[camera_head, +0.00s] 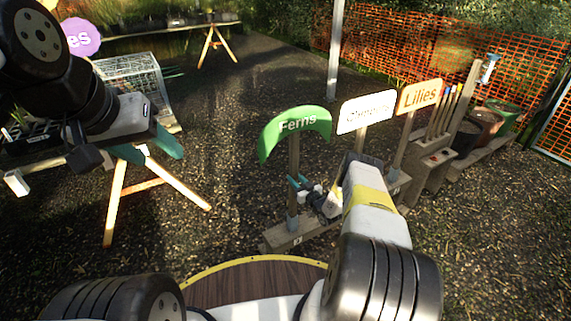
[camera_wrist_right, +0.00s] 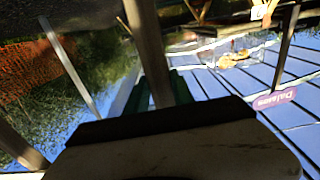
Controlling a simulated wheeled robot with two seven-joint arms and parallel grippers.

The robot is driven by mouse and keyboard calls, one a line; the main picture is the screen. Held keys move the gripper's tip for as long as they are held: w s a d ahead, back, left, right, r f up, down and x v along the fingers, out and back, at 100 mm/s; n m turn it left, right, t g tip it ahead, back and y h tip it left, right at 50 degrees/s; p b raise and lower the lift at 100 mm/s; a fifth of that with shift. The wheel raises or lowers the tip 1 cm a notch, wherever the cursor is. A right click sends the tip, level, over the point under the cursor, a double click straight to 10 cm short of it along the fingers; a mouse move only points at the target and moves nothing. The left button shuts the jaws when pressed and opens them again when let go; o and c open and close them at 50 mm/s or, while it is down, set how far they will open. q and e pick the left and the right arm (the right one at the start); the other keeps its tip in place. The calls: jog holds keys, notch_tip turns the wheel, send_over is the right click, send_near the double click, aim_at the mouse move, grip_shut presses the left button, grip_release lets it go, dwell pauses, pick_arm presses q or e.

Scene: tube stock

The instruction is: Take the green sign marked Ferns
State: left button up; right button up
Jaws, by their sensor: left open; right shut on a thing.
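The green sign marked Ferns (camera_head: 297,123) has a curved board on a wooden post and stands upright in a low wooden stand (camera_head: 283,238). To its right stand a white sign (camera_head: 366,111) and an orange sign marked Lilies (camera_head: 419,96). My right gripper (camera_head: 297,184) is shut on the post of the Ferns sign, below its board. In the right wrist view the post (camera_wrist_right: 148,45) passes between the green fingertips (camera_wrist_right: 160,90). My left gripper (camera_head: 146,150) is open and empty, well to the left of the sign.
A purple sign (camera_head: 80,38) shows at the upper left, partly hidden by my left arm. A wire crate (camera_head: 130,78) and wooden trestle legs (camera_head: 117,200) are at the left. Several pots (camera_head: 487,125) stand at the right before an orange mesh fence (camera_head: 400,50). Gravel between is clear.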

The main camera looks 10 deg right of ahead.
aim_at(296, 155)
grip_shut()
jog(key=shift+r, duration=0.15)
jog(key=shift+r, duration=6.2)
